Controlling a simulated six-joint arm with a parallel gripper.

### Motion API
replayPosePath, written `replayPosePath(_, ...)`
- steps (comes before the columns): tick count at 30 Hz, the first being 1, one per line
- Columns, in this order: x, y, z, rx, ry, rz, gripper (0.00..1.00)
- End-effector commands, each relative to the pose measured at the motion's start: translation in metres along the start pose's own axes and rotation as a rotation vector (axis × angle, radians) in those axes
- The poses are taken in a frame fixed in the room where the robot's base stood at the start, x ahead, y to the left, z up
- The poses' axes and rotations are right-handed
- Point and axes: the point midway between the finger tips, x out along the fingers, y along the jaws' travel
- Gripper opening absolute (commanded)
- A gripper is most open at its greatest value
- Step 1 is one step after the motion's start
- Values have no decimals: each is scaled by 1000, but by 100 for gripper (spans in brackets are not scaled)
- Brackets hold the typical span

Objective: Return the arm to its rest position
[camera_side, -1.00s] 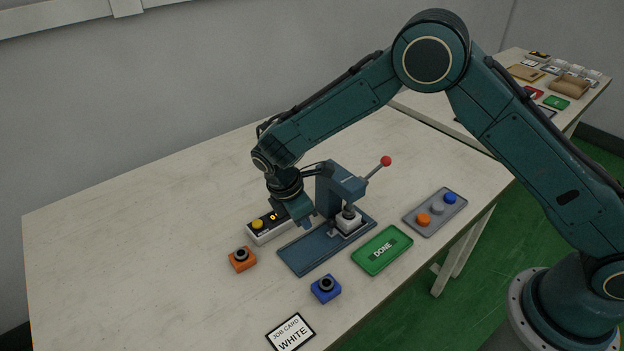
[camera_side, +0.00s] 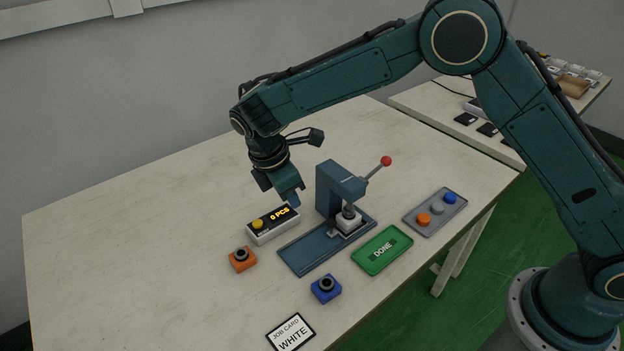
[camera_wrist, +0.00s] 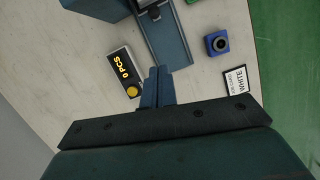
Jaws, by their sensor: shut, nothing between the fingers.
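My gripper (camera_side: 291,199) is shut and empty, above the table behind the counter box in the side view. Its closed fingers also show in the wrist view (camera_wrist: 160,73). The counter box (camera_side: 274,226) has a yellow button and reads "0 PCS"; it also shows in the wrist view (camera_wrist: 119,67). The blue-grey press (camera_side: 331,191) stands to the right of my gripper, its red-knobbed lever (camera_side: 386,161) raised. A white block (camera_side: 349,223) sits under the press ram. My gripper touches none of these.
An orange block (camera_side: 242,259) and a blue block (camera_side: 326,289), each with a dark ring, stand at the front. A green DONE tray (camera_side: 382,251), a grey tray (camera_side: 418,228) with coloured pieces and a job card reading WHITE (camera_side: 291,333) lie nearby. The table's left side is clear.

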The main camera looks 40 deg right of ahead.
Motion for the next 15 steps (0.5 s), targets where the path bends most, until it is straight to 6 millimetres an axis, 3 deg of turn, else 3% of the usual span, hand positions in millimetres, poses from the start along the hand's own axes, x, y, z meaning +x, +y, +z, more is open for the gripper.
replayPosePath(8,-11,0,11,36,15,8,0)
replayPosePath(15,-43,-4,48,158,65,30,0)
